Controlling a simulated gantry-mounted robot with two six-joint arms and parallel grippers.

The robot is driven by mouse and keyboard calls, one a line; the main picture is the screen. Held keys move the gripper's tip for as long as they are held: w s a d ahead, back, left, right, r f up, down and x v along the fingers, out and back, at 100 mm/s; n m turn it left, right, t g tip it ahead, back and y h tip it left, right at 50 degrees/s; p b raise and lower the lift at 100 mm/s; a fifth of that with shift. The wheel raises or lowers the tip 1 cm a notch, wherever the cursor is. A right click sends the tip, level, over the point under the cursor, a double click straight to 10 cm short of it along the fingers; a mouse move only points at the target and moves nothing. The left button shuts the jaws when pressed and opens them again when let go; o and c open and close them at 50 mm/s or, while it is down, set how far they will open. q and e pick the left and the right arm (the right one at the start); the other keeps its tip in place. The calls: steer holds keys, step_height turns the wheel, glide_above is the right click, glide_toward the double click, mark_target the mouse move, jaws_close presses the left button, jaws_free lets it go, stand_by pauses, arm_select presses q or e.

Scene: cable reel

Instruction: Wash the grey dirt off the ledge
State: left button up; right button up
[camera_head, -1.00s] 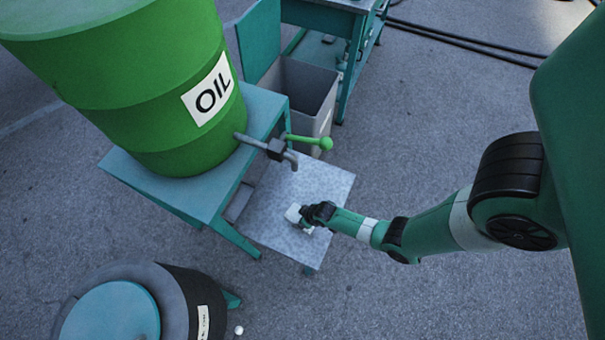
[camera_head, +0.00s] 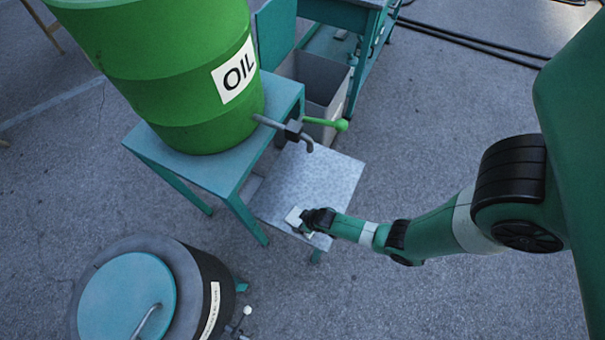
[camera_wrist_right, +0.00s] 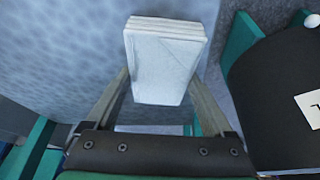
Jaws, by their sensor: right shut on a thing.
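The ledge (camera_head: 327,183) is a pale plate below the tap of the green oil barrel. Mottled grey dirt shows over much of its top, and blue-grey patches fill the left of the right wrist view (camera_wrist_right: 60,60). My right gripper (camera_head: 308,221) is shut on a white block (camera_head: 294,217), at the ledge's near edge. In the right wrist view the block (camera_wrist_right: 165,62) sits between the two fingers. I cannot tell whether its underside touches the ledge. My left gripper is not in view.
The green oil barrel (camera_head: 170,75) stands on a teal stand (camera_head: 215,165), its tap (camera_head: 290,130) reaching over the ledge. A grey bin (camera_head: 318,85) is behind. A dark drum with a teal lid (camera_head: 125,295) stands at front left. Right of the ledge the floor is clear.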

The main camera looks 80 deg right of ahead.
steer(key=shift+a, duration=0.4)
step_height(320, 180, up, 6)
steer(key=p, duration=0.5)
steer(key=shift+a+f, duration=0.15)
step_height(320, 180, up, 2)
steer(key=shift+r+p, duration=0.25)
steer(key=shift+p, duration=0.95)
